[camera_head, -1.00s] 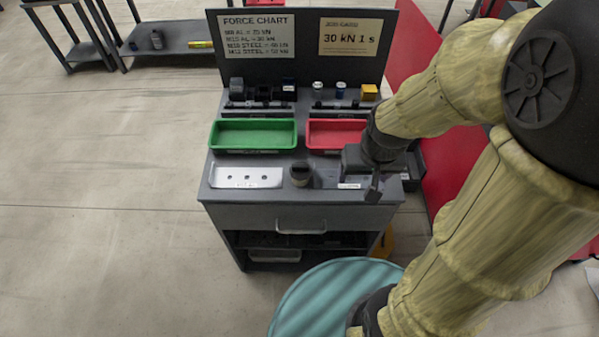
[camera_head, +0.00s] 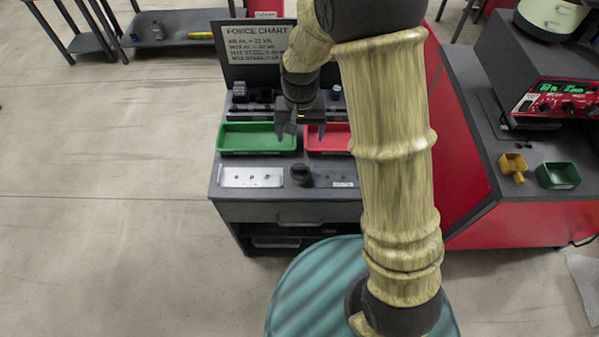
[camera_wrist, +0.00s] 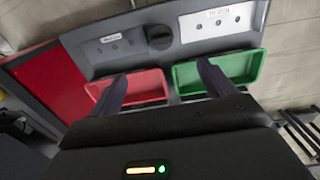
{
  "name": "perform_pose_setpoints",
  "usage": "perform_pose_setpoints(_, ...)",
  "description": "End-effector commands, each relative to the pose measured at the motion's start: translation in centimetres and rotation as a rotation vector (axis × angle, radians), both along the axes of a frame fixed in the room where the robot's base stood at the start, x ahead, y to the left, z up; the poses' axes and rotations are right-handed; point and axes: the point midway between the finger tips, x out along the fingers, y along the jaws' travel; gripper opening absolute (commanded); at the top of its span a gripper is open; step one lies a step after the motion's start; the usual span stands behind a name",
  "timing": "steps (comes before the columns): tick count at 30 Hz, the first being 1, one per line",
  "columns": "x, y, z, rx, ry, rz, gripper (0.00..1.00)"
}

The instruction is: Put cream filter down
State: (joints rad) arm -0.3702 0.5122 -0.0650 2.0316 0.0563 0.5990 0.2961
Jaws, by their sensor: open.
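I cannot make out a cream filter in either view. My gripper (camera_head: 301,132) is open over the workbench, with its fingers pointing down by the inner ends of the green and red trays. In the wrist view its two fingers (camera_wrist: 163,75) are spread, with nothing seen between them. A cream round container (camera_head: 553,14) sits on the machine at the upper right, partly cut by the frame; I cannot tell whether it is linked to the filter.
The bench holds a green tray (camera_head: 232,151), a red tray (camera_head: 328,152), a pale plate with holes (camera_head: 251,184) and a dark round knob (camera_head: 301,174). A red-sided bench (camera_head: 520,218) at right carries a control box (camera_head: 560,104), a yellow scoop (camera_head: 513,166) and a green bin (camera_head: 558,175).

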Motion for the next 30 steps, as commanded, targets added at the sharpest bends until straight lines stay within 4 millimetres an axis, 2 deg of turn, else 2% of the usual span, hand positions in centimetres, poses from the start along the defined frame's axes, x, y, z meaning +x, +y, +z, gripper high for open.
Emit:
perform_pose_setpoints(5, -0.1, -0.1, -1.9, -0.002, 0.005, 0.000, 0.82)
perform_pose_setpoints(21, -0.1, -0.1, -10.2, -0.001, 0.004, -0.001, 0.82)
perform_pose_setpoints(25, 0.0, -0.1, -11.6, -0.001, 0.002, -0.001, 0.82)
perform_pose_setpoints(30, 0.0, -0.1, -12.1, 0.000, 0.000, -0.001, 0.82)
